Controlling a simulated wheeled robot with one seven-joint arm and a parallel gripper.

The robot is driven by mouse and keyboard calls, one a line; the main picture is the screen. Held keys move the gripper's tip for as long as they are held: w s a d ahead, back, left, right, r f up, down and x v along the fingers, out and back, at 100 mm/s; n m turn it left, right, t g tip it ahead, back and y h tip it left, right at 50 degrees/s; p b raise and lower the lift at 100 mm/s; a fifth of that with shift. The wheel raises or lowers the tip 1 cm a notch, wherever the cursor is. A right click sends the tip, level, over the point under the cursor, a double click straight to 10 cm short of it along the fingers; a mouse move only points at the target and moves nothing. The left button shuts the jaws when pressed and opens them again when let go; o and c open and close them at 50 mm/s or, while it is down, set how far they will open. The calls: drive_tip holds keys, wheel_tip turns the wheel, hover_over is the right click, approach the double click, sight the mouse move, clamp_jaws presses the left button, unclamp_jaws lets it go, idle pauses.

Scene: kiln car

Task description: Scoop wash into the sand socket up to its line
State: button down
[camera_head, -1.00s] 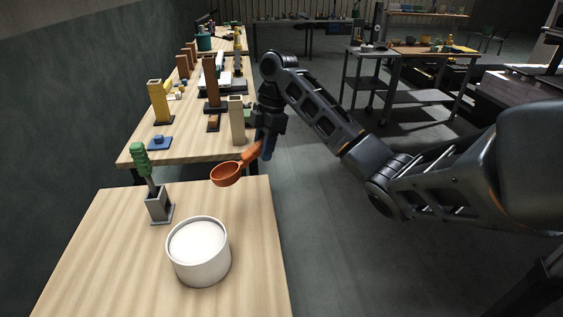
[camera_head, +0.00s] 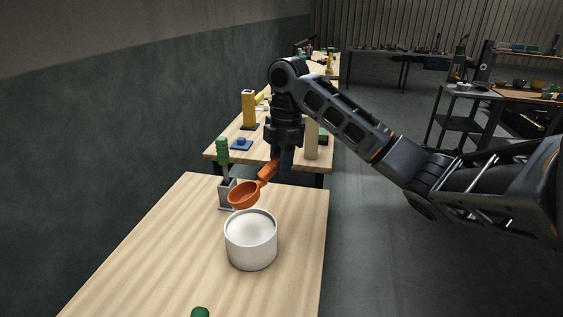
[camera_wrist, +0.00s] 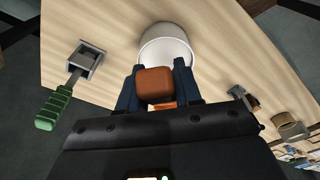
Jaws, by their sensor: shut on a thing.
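My gripper (camera_head: 284,165) is shut on the handle of an orange scoop (camera_head: 243,196). Its blue fingers (camera_wrist: 155,96) flank the orange handle end (camera_wrist: 155,82) in the wrist view. The scoop's bowl is tilted and looks empty. It is in the air near the far rim of a round white tub (camera_head: 252,252); I cannot tell its exact height. Pale wash (camera_head: 251,228) shows inside the tub, which also appears in the wrist view (camera_wrist: 166,47). I cannot pick out the sand socket or its line for sure.
A green-handled tool (camera_head: 223,152) stands in a grey holder (camera_head: 227,196) behind and left of the tub. A green thing (camera_head: 200,312) shows at the front edge of the picture. The wooden table (camera_head: 160,250) is clear left of the tub. Another bench with blocks stands behind.

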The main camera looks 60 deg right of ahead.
wheel_tip(320, 180, down, 12)
drive_tip(key=a+g+h+b, duration=0.1)
drive_tip(key=b, duration=0.4)
drive_tip(key=shift+w+r+h, duration=0.2)
drive_tip(key=shift+w+h, duration=0.1)
drive_tip(key=shift+h, duration=0.1)
drive_tip(key=shift+a+f, duration=0.1)
drive_tip(key=shift+f, duration=0.15)
idle(1.2)
